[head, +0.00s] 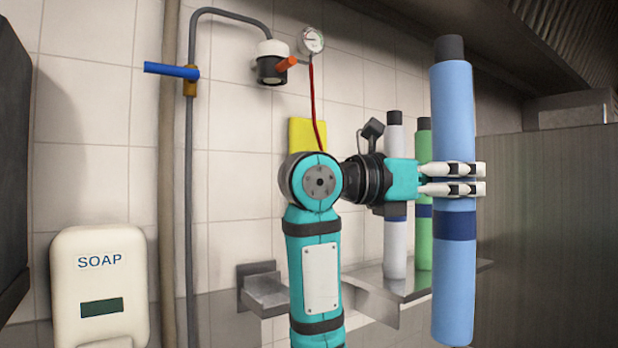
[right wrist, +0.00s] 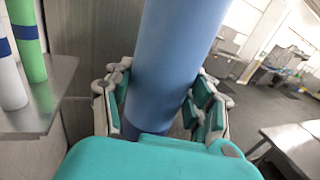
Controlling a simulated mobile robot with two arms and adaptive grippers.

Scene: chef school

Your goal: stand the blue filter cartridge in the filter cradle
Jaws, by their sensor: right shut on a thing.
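The blue filter cartridge (head: 453,130) is a long light-blue cylinder with a dark cap and a dark blue band. It is upright, in the air in front of the metal shelf. My right gripper (head: 470,180) is shut around its middle, just above the band. In the right wrist view the cartridge (right wrist: 165,65) runs between both fingers, leaning in the picture. A small grey bracket (head: 262,290) on the wall, left of my right arm, looks like the filter cradle; my arm may hide part of it. My left gripper is out of view.
White (head: 395,245) and green (head: 424,255) cartridges stand on the metal shelf (head: 465,268) behind the held one. A black-and-white filter head (head: 270,68) hangs above the bracket, with a gauge (head: 311,41) beside it. A soap dispenser (head: 100,270) and vertical pipe are at left.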

